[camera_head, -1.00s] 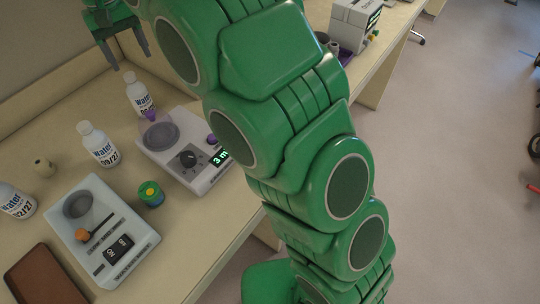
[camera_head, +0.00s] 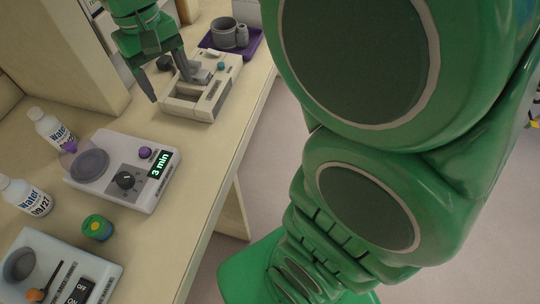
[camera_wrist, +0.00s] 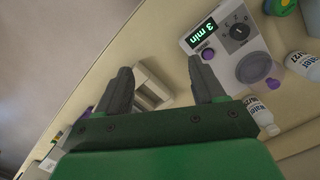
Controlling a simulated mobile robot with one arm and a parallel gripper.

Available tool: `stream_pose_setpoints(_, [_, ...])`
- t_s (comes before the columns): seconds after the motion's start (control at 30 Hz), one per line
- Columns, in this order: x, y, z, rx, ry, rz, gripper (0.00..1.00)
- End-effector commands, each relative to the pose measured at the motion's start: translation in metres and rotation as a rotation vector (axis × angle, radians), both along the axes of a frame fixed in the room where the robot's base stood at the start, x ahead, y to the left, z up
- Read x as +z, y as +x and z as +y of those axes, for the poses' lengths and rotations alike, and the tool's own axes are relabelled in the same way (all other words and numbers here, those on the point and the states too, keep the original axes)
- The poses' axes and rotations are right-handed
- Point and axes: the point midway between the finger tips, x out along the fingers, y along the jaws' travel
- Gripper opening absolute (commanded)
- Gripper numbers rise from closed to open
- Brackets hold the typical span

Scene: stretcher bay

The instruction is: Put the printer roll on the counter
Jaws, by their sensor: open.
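I cannot make out a printer roll for certain in the current views. My gripper (camera_head: 170,88) is open over the counter (camera_head: 185,200), at a beige device with an open slot (camera_head: 188,109). In the wrist view the two dark fingers of my gripper (camera_wrist: 159,64) are spread, with the beige device (camera_wrist: 150,90) showing between and beyond them. I see nothing held. I cannot tell whether a finger touches the device. The inside of its slot is partly hidden.
A white timer device reading 3 min (camera_head: 125,172), a green jar (camera_head: 97,228), water bottles (camera_head: 48,130) and an ON/OFF device (camera_head: 60,262) stand nearer. A purple tray (camera_head: 256,42) with grey cups lies beyond. A beige partition (camera_head: 75,50) rises on the left.

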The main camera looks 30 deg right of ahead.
Motion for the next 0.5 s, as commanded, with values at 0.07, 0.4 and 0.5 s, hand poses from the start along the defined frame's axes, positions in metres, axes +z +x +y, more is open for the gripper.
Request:
stream_pose_setpoints(0.07, [-0.003,-0.02,-0.017,-0.024,0.001,0.002,0.68])
stream_pose_setpoints(0.4, [-0.03,-0.103,-0.071,-0.109,0.004,0.021,0.68])
stream_pose_setpoints(0.5, [-0.041,-0.129,-0.083,-0.133,0.006,0.03,0.68])
